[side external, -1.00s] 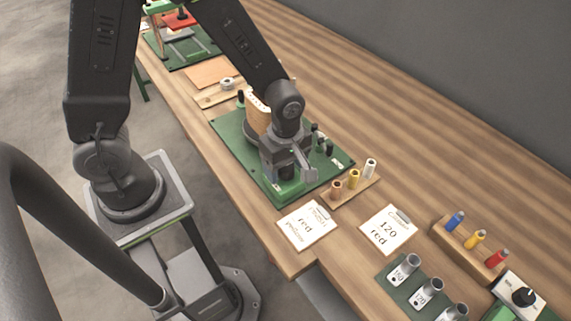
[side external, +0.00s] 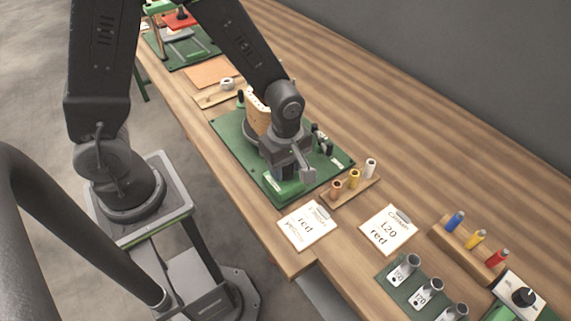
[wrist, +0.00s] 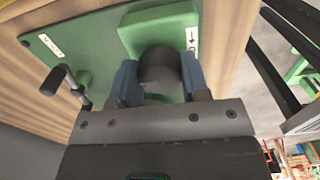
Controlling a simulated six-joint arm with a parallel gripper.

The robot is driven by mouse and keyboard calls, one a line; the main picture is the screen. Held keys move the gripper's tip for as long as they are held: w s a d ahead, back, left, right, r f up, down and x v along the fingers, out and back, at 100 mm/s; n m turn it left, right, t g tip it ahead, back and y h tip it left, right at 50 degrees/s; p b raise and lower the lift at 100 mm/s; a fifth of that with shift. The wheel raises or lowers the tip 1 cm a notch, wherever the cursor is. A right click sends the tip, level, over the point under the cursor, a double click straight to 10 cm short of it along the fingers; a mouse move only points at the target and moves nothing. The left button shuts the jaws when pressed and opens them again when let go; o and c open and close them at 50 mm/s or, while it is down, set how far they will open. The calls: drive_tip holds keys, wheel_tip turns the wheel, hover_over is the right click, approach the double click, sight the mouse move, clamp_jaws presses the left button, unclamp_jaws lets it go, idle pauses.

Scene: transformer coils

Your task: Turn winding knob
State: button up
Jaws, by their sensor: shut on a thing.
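The winding knob (wrist: 158,66) is a dark, round knob on a green block (wrist: 150,28) with a white arrow label (wrist: 192,40) beside it. In the wrist view my gripper (wrist: 160,76) has its blue fingers on either side of the knob, shut on it. In the side view my gripper (side external: 288,176) is low over the near right part of the green board (side external: 232,130), and it hides the knob. A tan coil (side external: 257,117) stands on the board behind my wrist. The knob's turn angle cannot be read.
A crank-like handle (wrist: 68,82) stands near my gripper on the board. Cards (side external: 307,225) lie in front. Bare wood (side external: 400,150) lies toward the wall.

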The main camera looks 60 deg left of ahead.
drive_tip(key=m, duration=0.7)
drive_tip(key=shift+m, duration=0.3)
drive_tip(key=m, duration=0.3)
drive_tip(key=shift+m, duration=0.3)
drive_tip(key=m, duration=0.3)
drive_tip(key=shift+m, duration=0.3)
drive_tip(key=m, duration=0.5)
drive_tip(key=shift+m, duration=0.3)
drive_tip(key=m, duration=0.5)
